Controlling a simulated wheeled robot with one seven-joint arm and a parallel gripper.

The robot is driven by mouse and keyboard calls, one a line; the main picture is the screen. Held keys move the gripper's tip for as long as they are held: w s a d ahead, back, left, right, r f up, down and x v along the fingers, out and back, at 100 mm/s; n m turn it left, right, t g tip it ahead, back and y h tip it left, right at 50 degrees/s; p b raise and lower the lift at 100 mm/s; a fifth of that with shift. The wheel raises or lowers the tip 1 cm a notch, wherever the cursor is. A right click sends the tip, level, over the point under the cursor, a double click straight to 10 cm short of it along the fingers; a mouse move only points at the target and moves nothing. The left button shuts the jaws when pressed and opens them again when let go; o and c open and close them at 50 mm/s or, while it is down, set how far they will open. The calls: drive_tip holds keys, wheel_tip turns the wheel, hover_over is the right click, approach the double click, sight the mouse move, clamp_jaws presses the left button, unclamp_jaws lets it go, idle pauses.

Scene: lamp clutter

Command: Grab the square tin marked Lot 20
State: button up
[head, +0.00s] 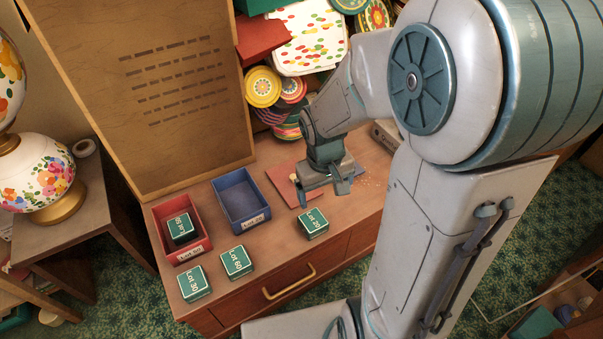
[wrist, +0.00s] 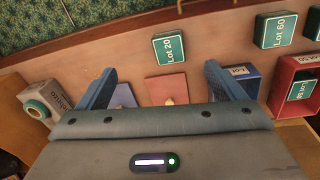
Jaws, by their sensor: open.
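The square green tin marked Lot 20 (head: 313,223) sits on the wooden dresser top near its front edge. It also shows in the wrist view (wrist: 168,48), ahead of my fingers and apart from them. My gripper (head: 324,194) is open and empty, behind the tin and above the dresser. Its two blue fingers (wrist: 160,82) are spread in the wrist view. Other green tins are a Lot 60 tin (head: 236,262) and a Lot 30 tin (head: 194,283), both left of the Lot 20 tin.
A red tray (head: 156,212) holds another green tin (head: 181,227). An empty-looking blue tray (head: 239,196) stands beside it. A red flat piece (head: 285,178) lies behind my gripper. A tall board (head: 180,100) rises at the back left. Dresser top around the Lot 20 tin is clear.

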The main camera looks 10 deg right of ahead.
drive_tip(key=n+p, duration=0.1)
drive_tip(key=p, duration=0.1)
hover_over(313, 220)
wheel_tip(313, 220, down, 7)
drive_tip(key=shift+n+y, duration=0.3)
drive_tip(key=shift+y, duration=0.2)
wheel_tip(313, 220, down, 9)
drive_tip(key=b, duration=0.4)
drive_tip(key=shift+s+a, duration=0.15)
drive_tip(key=shift+d+f+b, duration=0.15)
drive_tip(key=shift+f+b, duration=0.7)
drive_tip(key=shift+f, duration=0.55)
drive_tip(key=shift+d+f+b, duration=0.1)
drive_tip(key=shift+f+b, duration=0.75)
drive_tip(key=shift+f, duration=0.55)
drive_tip(key=shift+r, duration=0.1)
drive_tip(key=shift+w, duration=0.2)
drive_tip(key=c, duration=1.2)
